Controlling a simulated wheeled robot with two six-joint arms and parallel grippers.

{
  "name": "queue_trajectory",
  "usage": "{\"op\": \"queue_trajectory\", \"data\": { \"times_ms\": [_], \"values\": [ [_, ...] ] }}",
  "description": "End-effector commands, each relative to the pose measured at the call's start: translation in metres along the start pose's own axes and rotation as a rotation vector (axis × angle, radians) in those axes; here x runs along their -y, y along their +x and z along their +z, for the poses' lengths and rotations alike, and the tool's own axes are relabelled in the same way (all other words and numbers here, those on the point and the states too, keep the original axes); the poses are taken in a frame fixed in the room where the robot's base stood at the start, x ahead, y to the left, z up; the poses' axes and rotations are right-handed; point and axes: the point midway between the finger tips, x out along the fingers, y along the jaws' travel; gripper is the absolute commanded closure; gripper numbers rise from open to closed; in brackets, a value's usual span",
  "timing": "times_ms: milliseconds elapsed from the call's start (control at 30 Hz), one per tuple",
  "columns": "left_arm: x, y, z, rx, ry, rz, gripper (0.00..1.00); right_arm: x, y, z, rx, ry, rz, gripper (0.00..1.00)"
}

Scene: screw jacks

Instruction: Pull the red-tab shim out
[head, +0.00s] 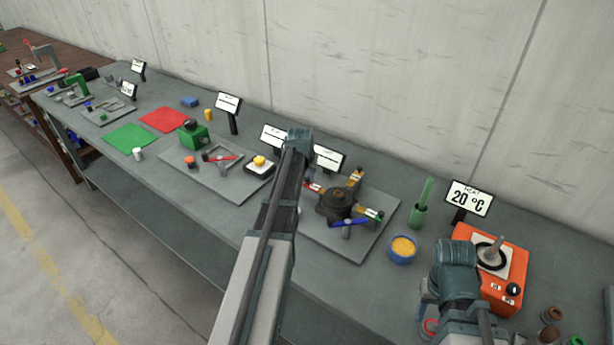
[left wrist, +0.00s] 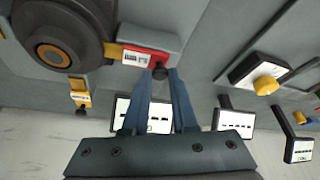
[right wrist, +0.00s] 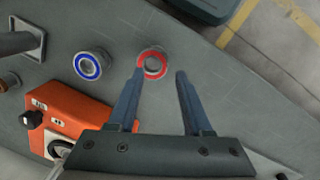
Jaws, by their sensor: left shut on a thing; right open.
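The red-tab shim (left wrist: 143,56) sticks out from the side of a dark round jack (left wrist: 58,35) in the left wrist view. It has a white label and a dark knob at its outer end. Its red end also shows in the head view (head: 314,187), just beside my arm. My left gripper (left wrist: 161,73) is shut on the shim's knob end; the fingertips are mostly hidden behind my arm in the head view. The jack (head: 338,204) stands on a grey plate (head: 345,248). My right gripper (right wrist: 159,72) is open and empty, above a red-rimmed ring (right wrist: 152,63).
A yellow-tab shim (head: 355,178), a green-tab shim (head: 371,214) and a blue handle (head: 350,222) surround the jack. Sign cards (head: 328,158) stand behind it. A blue-rimmed cup (head: 402,250) and an orange heater (head: 510,268) are to the right.

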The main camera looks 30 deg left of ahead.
Motion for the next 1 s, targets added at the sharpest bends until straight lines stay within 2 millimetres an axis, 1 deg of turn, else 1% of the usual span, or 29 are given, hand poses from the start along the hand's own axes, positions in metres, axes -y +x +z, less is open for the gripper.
{"op": "queue_trajectory", "data": {
  "times_ms": [67, 300, 533, 567, 700, 733, 1000],
  "values": [
    [0.005, 0.001, -0.002, 0.001, -0.001, -0.001, 1.00, 0.000, 0.000, 0.000, 0.000, 0.000, 0.000, 0.50],
    [0.036, 0.006, -0.014, 0.001, -0.002, -0.001, 1.00, 0.000, 0.000, 0.000, 0.000, 0.000, 0.000, 0.50],
    [0.037, 0.006, -0.014, -0.001, -0.001, -0.003, 1.00, 0.000, 0.000, 0.000, 0.000, 0.000, 0.000, 0.50],
    [0.037, 0.006, -0.014, -0.002, -0.001, -0.004, 0.72, 0.000, 0.000, 0.000, 0.000, 0.000, 0.000, 0.50],
    [0.037, 0.006, -0.014, -0.002, -0.001, -0.003, 0.47, 0.000, 0.000, 0.000, 0.000, 0.000, 0.000, 0.50],
    [0.036, 0.006, -0.014, -0.002, -0.001, -0.003, 0.44, 0.000, 0.000, 0.000, 0.000, 0.000, 0.000, 0.50],
    [0.035, 0.005, -0.014, 0.000, 0.000, -0.001, 0.44, 0.000, 0.000, 0.000, 0.000, 0.000, 0.000, 0.50]
  ]
}}
